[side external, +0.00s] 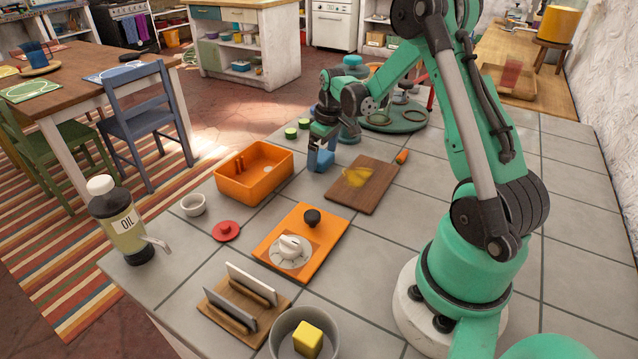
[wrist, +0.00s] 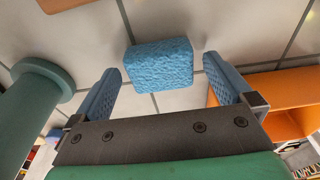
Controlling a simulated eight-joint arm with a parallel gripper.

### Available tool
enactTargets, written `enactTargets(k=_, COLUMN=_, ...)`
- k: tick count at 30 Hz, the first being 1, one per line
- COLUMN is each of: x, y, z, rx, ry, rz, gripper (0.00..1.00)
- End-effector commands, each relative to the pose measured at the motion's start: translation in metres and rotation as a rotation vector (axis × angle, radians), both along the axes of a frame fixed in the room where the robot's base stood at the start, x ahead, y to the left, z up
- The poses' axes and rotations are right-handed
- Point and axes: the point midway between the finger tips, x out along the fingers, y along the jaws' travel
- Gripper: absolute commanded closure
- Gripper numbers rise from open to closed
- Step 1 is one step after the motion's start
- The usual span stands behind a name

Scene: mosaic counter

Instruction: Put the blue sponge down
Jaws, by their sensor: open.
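The blue sponge (side external: 320,163) is on the grey tiled counter, between the orange bin and the wooden cutting board. In the wrist view the sponge (wrist: 160,65) is a rough blue block between and just beyond the fingertips, with a gap on each side. My gripper (side external: 322,148) is right over it, pointing down, and its jaws are open. Both blue-padded fingers show in the wrist view (wrist: 162,68), apart from the sponge. The sponge's underside is hidden, but it appears to rest on the tiles.
The orange bin (side external: 236,186) stands just left of the sponge. The cutting board (side external: 374,198), with a yellow item on it, lies to the right. Green cylinders (side external: 291,132) and a green bottle-like object (side external: 350,128) are behind. Bare tiles lie in front of the sponge.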

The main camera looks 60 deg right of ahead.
Motion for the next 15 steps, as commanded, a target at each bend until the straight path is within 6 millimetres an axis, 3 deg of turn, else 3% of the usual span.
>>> enactTargets(k=15, x=-0.012, y=0.000, z=0.097, rx=0.000, ry=0.000, rz=0.000, gripper=0.00)
